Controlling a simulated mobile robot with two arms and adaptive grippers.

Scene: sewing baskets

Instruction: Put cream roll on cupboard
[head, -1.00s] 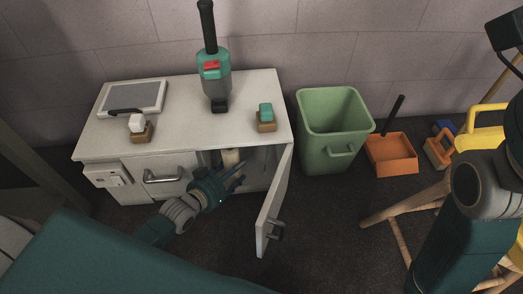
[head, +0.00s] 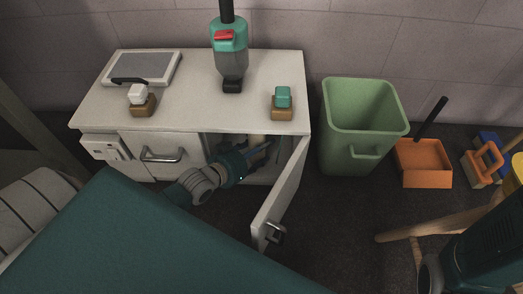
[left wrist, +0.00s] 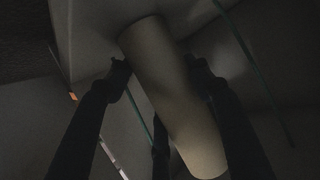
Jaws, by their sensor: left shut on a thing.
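The white cupboard (head: 195,112) stands against the wall with its right door (head: 281,190) swung open. My left gripper (head: 259,152) reaches into the open right compartment, below the cupboard top. It is shut on the cream roll (head: 257,141), of which only a small part shows in the head view. In the left wrist view the cream roll (left wrist: 172,98) stands tilted between the dark fingers (left wrist: 158,78) in the dim compartment. My right gripper is out of view.
On the cupboard top are a grey-topped flat device (head: 143,69), a teal vacuum-like device (head: 230,55), and two brown blocks with a white piece (head: 138,95) and a green piece (head: 283,97). Bare top lies between them. A green bin (head: 360,130) and orange dustpan (head: 424,163) stand to the right.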

